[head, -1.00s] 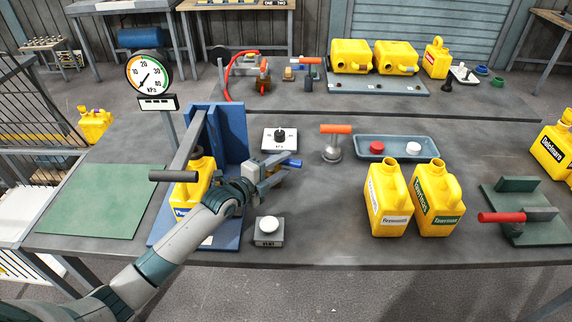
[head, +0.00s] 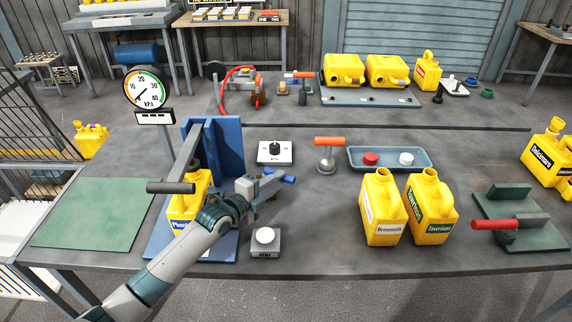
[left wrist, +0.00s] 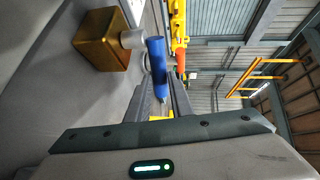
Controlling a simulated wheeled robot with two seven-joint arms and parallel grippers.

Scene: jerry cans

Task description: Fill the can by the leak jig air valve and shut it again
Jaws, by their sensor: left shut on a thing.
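A yellow can (head: 184,207) stands in the blue leak jig (head: 228,150), under a clamp arm with a dark handle (head: 170,188). My left gripper (head: 270,187) is right of the can, shut on the blue valve handle (head: 287,177). In the left wrist view the blue handle (left wrist: 156,62) lies between the fingers, beside a brass valve block (left wrist: 103,42). The round gauge (head: 147,88) behind the jig has its needle toward the low end. My right gripper is out of view.
A white push button (head: 265,236) sits in front of the valve, and a black knob box (head: 275,150) behind it. A green mat (head: 90,215) is bare.

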